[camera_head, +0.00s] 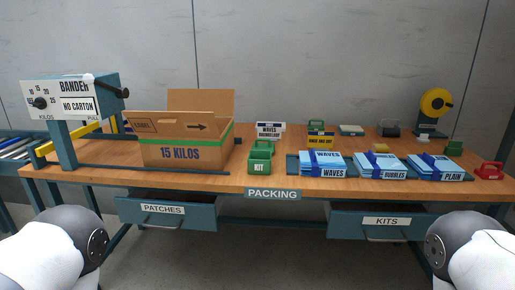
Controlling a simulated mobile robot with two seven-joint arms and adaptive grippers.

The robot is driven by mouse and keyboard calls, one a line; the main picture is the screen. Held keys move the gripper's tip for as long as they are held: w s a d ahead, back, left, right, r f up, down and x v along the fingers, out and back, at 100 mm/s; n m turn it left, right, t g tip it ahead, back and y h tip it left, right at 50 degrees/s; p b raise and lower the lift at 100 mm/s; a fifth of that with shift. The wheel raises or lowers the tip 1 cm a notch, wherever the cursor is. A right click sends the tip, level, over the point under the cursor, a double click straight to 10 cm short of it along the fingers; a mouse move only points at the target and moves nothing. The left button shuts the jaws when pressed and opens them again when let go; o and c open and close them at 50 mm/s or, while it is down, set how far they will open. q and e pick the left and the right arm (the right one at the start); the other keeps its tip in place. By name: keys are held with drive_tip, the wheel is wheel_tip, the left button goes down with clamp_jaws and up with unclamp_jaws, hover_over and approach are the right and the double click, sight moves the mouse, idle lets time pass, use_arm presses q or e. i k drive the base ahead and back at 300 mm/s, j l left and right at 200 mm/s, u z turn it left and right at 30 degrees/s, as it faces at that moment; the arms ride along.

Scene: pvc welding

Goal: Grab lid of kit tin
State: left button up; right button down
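A small green tin (259,165) labelled KIT stands on the wooden packing table, right of the open carton and near the table's front edge. Its green top (261,147) carries a raised handle-like part. At this size I cannot tell exactly where lid and body meet. Nothing touches the tin. Only rounded white and dark links of my two arms show, in the lower left and lower right corners. Neither gripper is in view.
An open carton (180,153) marked 15 KILOS stands left of the tin. Blue packs labelled WAVES (322,165), BUBBLES (381,166) and PLAIN (436,168) lie right. A red tin (489,171) sits far right. Drawers PATCHES (165,209) and KITS (385,221) hang below the table.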

sight(269, 146)
drive_tip(key=i+l+u, duration=0.1)
drive_tip(key=i+l, duration=0.75)
drive_tip(key=l, duration=0.15)
